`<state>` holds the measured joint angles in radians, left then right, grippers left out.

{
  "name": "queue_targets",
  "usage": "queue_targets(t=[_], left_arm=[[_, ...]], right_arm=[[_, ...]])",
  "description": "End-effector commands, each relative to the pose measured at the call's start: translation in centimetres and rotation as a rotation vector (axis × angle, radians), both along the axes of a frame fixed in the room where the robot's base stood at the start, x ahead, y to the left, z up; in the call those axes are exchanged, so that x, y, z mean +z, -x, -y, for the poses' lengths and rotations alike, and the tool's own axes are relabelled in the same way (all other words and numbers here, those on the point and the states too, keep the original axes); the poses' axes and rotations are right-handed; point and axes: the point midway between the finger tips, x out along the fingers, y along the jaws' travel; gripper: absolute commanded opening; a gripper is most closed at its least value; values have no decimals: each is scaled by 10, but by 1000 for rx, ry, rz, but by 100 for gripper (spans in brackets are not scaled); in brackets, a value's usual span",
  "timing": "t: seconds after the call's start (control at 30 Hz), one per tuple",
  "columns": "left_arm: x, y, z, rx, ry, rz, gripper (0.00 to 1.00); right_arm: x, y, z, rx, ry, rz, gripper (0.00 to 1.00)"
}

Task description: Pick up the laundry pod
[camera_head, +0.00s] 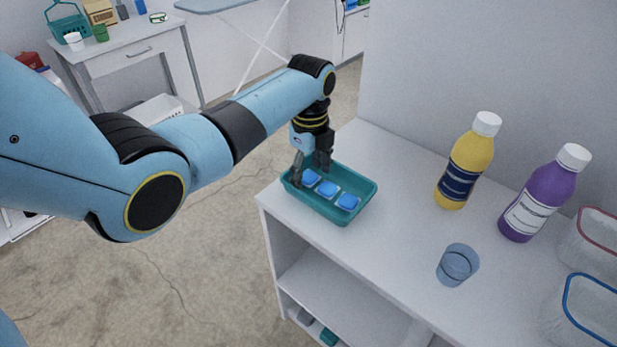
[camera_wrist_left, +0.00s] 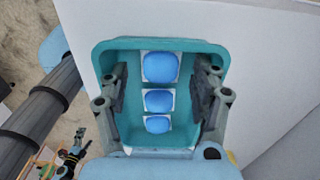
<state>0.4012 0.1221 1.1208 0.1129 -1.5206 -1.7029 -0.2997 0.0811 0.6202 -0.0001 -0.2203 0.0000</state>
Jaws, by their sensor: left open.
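A teal tray (camera_head: 362,202) sits on the white shelf top near its left corner. Three blue-and-white laundry pods lie in it in a row: one near my gripper (camera_head: 310,177), a middle pod (camera_head: 328,188) and one at the right end (camera_head: 347,201). My left gripper (camera_head: 311,172) is open and points down over the left end of the tray. In the left wrist view its fingers (camera_wrist_left: 160,98) stand apart on either side of the row, with the middle pod (camera_wrist_left: 158,101) between them and nothing held.
On the same white top (camera_head: 396,185) stand a yellow bottle (camera_head: 466,165), a purple bottle (camera_head: 543,196), a blue cup (camera_head: 457,265) and clear containers (camera_head: 582,312) at the right. A wall rises behind. The top between tray and bottles is clear.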

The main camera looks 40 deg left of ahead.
Motion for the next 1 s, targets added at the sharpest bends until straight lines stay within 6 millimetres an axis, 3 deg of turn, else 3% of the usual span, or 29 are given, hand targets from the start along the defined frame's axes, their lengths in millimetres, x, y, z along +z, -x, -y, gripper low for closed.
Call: queue_targets(t=[0.3, 0.67, 1.0], left_arm=[[-9, 0, 1, 0, 0, 1, 64], [-9, 0, 1, 0, 0, 1, 19], [-8, 0, 1, 0, 0, 1, 17]], right_arm=[[-2, 0, -1, -1, -2, 0, 99], [-2, 0, -1, -1, -2, 0, 99], [-1, 1, -1, -1, -2, 0, 99]])
